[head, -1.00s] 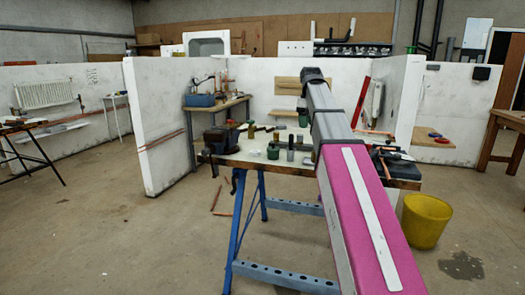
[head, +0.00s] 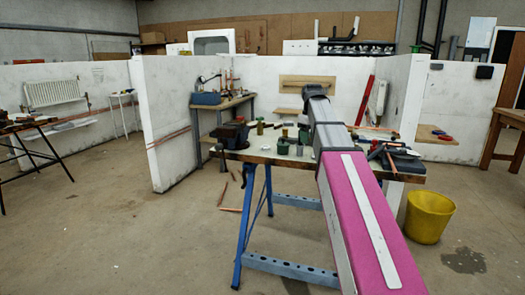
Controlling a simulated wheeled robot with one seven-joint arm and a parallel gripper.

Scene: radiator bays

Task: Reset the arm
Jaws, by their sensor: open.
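My arm reaches forward from the lower right of the head view, with a pink link nearest and grey links beyond it. It rises over the workbench (head: 262,157) and ends in a dark joint in front of the back panel. The jaws of my gripper do not show; the far part of the arm is hidden behind its own links.
The workbench on blue legs holds a vice (head: 232,134), several small jars and tools. A yellow bucket (head: 429,218) stands on the floor to its right. White partitions (head: 165,125) enclose the bay. Floor at the left front is clear.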

